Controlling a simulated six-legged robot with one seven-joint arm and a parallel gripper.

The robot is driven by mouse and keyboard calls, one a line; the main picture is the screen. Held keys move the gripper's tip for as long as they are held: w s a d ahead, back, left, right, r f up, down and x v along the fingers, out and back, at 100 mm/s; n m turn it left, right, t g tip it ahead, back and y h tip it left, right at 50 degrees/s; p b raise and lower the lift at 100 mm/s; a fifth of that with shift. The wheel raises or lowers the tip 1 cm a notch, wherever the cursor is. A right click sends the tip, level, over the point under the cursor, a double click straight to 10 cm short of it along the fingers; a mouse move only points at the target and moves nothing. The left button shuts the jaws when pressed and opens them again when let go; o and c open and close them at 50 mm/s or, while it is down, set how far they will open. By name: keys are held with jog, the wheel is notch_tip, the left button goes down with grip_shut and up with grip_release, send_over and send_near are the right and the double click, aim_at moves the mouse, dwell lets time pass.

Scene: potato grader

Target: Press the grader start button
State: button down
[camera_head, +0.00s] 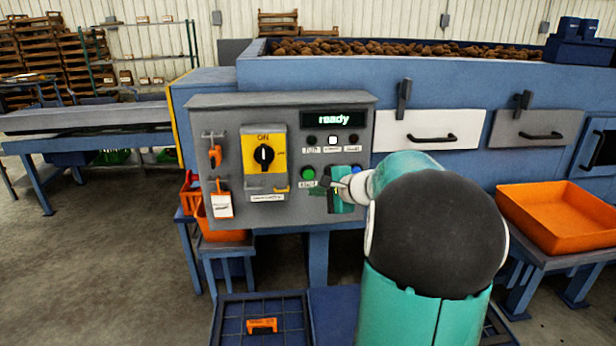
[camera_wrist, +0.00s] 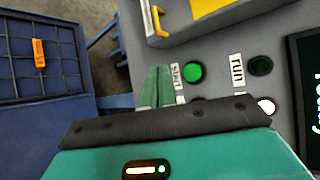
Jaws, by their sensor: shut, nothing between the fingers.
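The green start button (camera_head: 308,173) is on the lower part of the grey control panel (camera_head: 230,110), with a white label under it. In the wrist view, the start button (camera_wrist: 193,71) shows whole and uncovered, beside its "start" label (camera_wrist: 178,76). My gripper (camera_head: 328,184) is in front of the panel, just right of and a little below the button in the head view. In the wrist view, my gripper (camera_wrist: 157,70) has its teal fingers together and empty, beside the label and apart from the button. Whether the fingertips touch the panel cannot be told.
The display (camera_head: 335,119) reads "ready". Below it, the middle lamp (camera_head: 333,140) is lit white and the run lamp (camera_wrist: 260,65) is dark. A yellow rotary switch (camera_head: 280,140) and a hanging tag (camera_head: 221,205) are left of the button. An orange tray (camera_head: 508,196) stands at right.

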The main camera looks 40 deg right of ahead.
aim_at(305, 179)
jog(key=shift+w+d, duration=0.55)
jog(key=shift+w, duration=0.25)
jog(key=shift+w+d, duration=0.55)
jog(key=shift+w, duration=0.25)
jog(key=shift+w+d, duration=0.55)
jog(key=shift+w, duration=0.25)
jog(key=shift+w+d, duration=0.15)
jog(key=shift+w, duration=0.2)
jog(key=shift+w+d, duration=0.3)
jog(key=shift+w, duration=0.1)
dwell(0.9)
jog(key=shift+s, duration=0.1)
jog(key=shift+s+a, duration=0.5)
jog(key=shift+s, duration=0.15)
jog(key=s+a, duration=0.2)
jog(key=s, duration=0.2)
jog(key=shift+s+a, duration=0.1)
jog(key=shift+a, duration=0.3)
